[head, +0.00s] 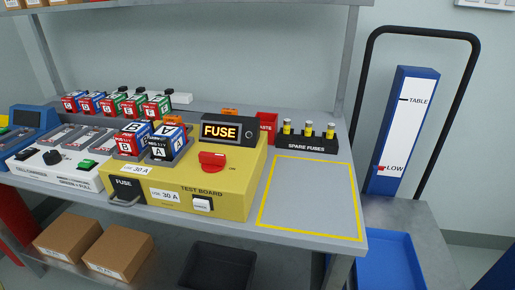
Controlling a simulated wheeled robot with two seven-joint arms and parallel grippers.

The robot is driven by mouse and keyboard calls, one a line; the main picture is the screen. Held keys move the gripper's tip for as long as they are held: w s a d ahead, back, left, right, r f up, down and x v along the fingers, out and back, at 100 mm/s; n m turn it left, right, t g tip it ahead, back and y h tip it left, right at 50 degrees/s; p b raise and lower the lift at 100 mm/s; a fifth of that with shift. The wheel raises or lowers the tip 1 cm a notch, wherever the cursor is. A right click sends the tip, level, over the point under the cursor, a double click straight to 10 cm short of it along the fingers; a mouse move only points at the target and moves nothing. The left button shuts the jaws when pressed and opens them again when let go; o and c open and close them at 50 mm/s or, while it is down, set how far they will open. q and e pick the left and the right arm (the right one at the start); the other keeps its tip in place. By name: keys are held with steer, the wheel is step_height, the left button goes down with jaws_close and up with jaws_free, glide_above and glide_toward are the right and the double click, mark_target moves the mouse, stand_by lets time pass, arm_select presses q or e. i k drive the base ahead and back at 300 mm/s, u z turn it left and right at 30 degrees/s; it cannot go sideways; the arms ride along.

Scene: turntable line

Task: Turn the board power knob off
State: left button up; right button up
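The yellow test board (235,188) stands on the grey bench. Its red power knob (212,161) sits on the sloped top, below a display (228,132) that reads FUSE in lit orange letters. The knob's handle lies roughly crosswise, with a small label to its right that is too small to read surely. A white switch (203,204) and a black FUSE drawer with a handle (127,190) are on the front face. Two blocks marked B (127,145) and A (163,152) sit on the board's left part. Neither gripper is in view.
A cell charger (60,160) is left of the board, with several lettered blocks behind. Spare fuses (308,141) and a red bin (266,127) stand behind right. A yellow-outlined area (310,200) is empty. A cart with a blue tray (390,262) is at right.

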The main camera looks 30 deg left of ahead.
mark_target(211, 162)
steer(key=z, duration=2.4)
steer(key=k, duration=1.8)
steer(key=u, duration=2.15)
